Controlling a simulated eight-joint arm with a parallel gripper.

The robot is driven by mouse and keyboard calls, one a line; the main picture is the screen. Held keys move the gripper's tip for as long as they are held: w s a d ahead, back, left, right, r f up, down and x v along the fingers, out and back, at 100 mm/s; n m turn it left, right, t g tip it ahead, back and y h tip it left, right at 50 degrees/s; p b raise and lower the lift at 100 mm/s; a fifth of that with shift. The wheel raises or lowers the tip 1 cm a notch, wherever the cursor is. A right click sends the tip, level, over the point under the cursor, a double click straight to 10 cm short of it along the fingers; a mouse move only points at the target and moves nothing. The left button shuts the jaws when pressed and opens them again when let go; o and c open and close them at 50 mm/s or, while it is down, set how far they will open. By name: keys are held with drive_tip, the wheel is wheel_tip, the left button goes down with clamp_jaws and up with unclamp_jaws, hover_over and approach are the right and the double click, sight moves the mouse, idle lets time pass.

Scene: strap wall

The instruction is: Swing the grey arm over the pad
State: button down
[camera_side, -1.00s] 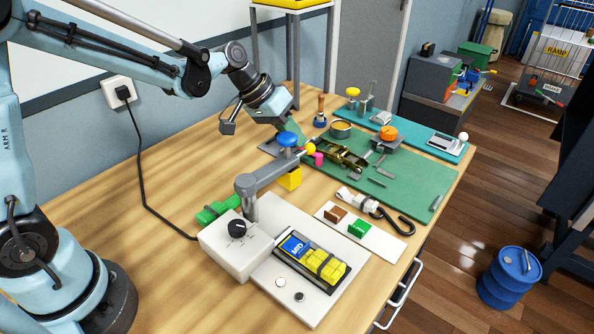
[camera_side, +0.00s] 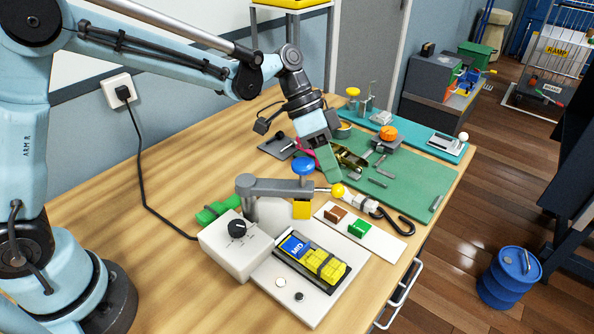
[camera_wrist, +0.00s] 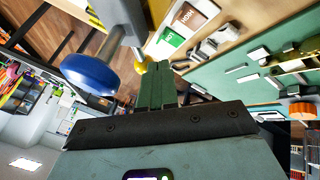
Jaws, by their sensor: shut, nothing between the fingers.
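The grey arm (camera_side: 275,187) reaches right from its post on the white box, with a blue knob (camera_side: 302,166) on top, a yellow block (camera_side: 302,209) below and a yellow ball (camera_side: 338,190) at its end. The block is behind the white base plate (camera_side: 263,274), not over the dark-framed bed with the blue label and yellow bundle (camera_side: 325,265). I cannot tell which surface is the pad. My gripper (camera_side: 335,179) is shut and empty, its green fingers close to the ball. The wrist view shows the fingertips (camera_wrist: 155,65) beside the ball and knob; contact is unclear.
The white box has a black dial (camera_side: 237,229). A white strip with brown and green blocks (camera_side: 358,228) lies right of the plate, near a black hook (camera_side: 401,224). A green mat (camera_side: 415,185) with a ratchet buckle lies behind. Bare wood lies at left.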

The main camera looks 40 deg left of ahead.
drive_tip(key=s+d+m+g, duration=0.1)
drive_tip(key=s+d, duration=0.3)
drive_tip(key=s, duration=0.4)
drive_tip(key=shift+s+d+m+g, duration=0.15)
drive_tip(key=shift+d+m+g, duration=0.25)
drive_tip(key=shift+m, duration=0.4)
